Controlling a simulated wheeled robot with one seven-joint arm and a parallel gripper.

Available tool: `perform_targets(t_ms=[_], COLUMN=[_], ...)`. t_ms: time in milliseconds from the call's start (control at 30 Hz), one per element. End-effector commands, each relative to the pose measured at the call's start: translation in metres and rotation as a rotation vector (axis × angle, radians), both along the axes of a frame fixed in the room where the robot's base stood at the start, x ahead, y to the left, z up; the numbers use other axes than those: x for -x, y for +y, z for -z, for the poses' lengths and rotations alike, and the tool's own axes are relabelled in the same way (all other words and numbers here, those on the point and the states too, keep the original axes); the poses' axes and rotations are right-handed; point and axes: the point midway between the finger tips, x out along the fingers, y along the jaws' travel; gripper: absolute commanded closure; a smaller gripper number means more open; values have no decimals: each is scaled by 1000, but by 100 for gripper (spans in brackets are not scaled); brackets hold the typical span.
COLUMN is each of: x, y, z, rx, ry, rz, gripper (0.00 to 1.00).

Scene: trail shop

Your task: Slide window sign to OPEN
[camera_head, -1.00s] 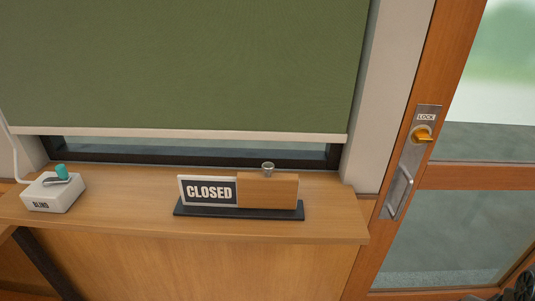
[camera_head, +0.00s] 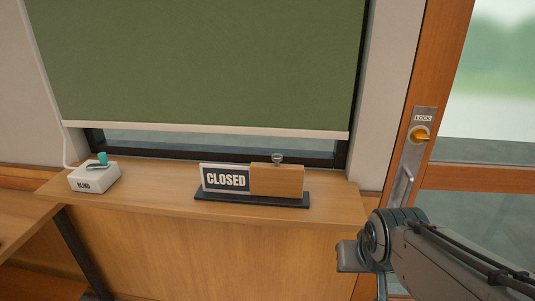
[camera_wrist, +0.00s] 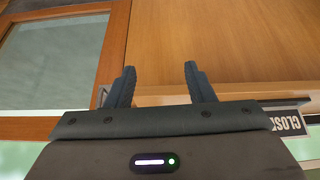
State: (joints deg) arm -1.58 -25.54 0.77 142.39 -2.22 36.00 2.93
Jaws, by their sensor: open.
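The window sign stands on the wooden sill in the head view. Its white-framed dark panel reads CLOSED (camera_head: 226,179). A wooden slider cover (camera_head: 278,181) sits over the right half, with a small round knob (camera_head: 277,156) on top. Both stand on a dark base (camera_head: 250,200). The CLOSED panel also shows, turned and cut off, at the right edge of the wrist view (camera_wrist: 286,121). My gripper (camera_wrist: 160,70) is open and empty, its two fingers apart. My arm is right of the sign in the head view, clear of it; the fingertips are hidden there.
A white BLIND switch box (camera_head: 94,177) with a teal lever sits at the sill's left. A green blind (camera_head: 200,65) hangs behind. The door's LOCK plate with an orange knob (camera_head: 421,133) is at the right. The sill (camera_head: 150,197) is bare between switch box and sign.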

Motion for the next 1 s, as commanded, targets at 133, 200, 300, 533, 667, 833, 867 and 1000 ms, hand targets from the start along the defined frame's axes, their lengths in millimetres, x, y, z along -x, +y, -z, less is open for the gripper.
perform_targets(t_ms=[133, 200, 300, 533, 667, 833, 867, 1000], x=[-58, -83, -113, -153, -160, -163, -164, -174], y=[21, 33, 55, 104, 124, 135, 136, 140], z=[1, -5, -17, -51, -66, -77, -78, -79], rx=[-1, -12, -38, -135, -185, -217, -219, -222], ry=[-243, -364, -534, -877, -1000, -1072, -1077, -1080], rz=[-62, -94, -144, -256, -299, -324, -325, -326], gripper=[51, 51, 51, 51, 51, 51, 51, 51])
